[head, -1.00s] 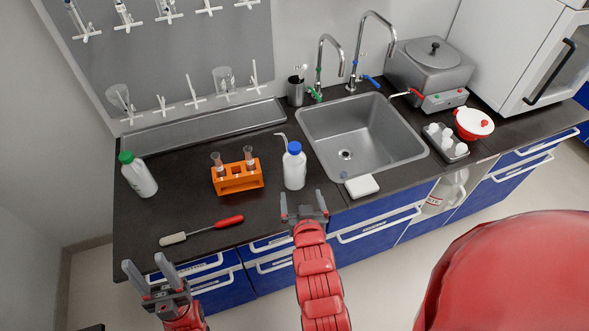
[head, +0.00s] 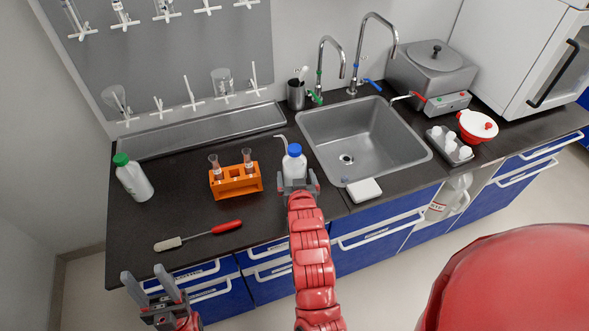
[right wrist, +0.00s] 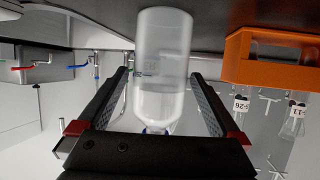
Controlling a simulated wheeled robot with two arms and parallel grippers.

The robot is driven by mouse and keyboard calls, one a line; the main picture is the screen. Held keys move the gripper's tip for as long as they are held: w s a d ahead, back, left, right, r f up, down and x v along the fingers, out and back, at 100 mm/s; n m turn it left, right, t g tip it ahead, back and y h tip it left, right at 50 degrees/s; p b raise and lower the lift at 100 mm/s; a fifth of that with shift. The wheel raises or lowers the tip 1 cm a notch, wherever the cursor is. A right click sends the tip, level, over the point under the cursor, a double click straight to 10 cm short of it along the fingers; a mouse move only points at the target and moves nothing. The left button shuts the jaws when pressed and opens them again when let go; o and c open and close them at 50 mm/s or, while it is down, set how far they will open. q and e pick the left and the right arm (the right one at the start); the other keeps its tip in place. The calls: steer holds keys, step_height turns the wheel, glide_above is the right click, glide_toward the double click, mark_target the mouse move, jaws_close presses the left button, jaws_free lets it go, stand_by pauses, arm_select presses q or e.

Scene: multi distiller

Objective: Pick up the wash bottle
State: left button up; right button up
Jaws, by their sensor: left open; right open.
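The wash bottle (head: 293,162) is white and translucent with a blue cap and a bent spout pointing left. It stands upright on the dark counter, left of the sink. My right gripper (head: 297,184) is open at the bottle's near side. In the right wrist view, which appears upside down, the bottle (right wrist: 162,70) lies between the two open fingers of my right gripper (right wrist: 162,100), with gaps visible on both sides. My left gripper (head: 151,281) is open and empty, in front of the counter at lower left.
An orange rack (head: 236,181) with test tubes stands just left of the bottle. A green-capped bottle (head: 134,178) and a red-handled brush (head: 199,236) are further left. The sink (head: 362,145) and a white block (head: 364,190) are to the right. The counter between rack and brush is clear.

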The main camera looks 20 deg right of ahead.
steer(key=shift+p+x, duration=0.5)
steer(key=shift+x, duration=1.2)
steer(key=shift+r, duration=0.15)
steer(key=shift+a, duration=0.1)
steer(key=c, duration=0.7)
steer(key=shift+r, duration=0.1)
